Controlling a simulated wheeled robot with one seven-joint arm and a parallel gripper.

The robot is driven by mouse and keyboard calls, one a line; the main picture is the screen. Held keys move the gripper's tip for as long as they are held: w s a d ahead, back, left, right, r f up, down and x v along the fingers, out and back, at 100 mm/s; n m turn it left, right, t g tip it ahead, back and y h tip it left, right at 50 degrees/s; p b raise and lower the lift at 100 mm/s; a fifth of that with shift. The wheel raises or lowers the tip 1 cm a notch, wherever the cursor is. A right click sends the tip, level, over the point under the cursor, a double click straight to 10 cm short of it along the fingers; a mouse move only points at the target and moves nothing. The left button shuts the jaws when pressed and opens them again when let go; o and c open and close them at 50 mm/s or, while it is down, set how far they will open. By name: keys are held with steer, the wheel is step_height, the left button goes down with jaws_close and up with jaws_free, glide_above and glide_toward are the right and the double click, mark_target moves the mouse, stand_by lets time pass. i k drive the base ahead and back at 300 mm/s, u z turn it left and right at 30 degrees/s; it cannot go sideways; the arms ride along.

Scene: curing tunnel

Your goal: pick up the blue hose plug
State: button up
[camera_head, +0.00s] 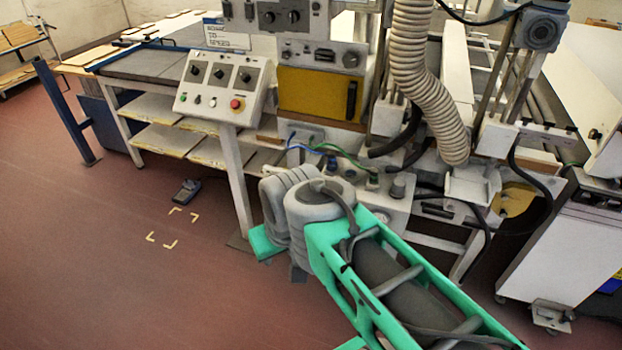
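A blue hose (305,148) runs from the lower front of the machine, beside a green hose. I cannot make out a separate plug at its end at this size. My arm, teal with grey joints, reaches in from the bottom right and folds in front of the machine's lower right side. The fingers of my gripper do not show; they are out of sight behind or below my arm. Whether anything is held cannot be seen.
A control box (219,88) with a red button stands on a white leg. A corrugated duct (425,85) hangs at the right. Floor at left is mostly clear.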

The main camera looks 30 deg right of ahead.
mark_target(332, 154)
steer(key=u, duration=0.35)
steer(key=i, duration=1.3)
steer(key=z, duration=0.85)
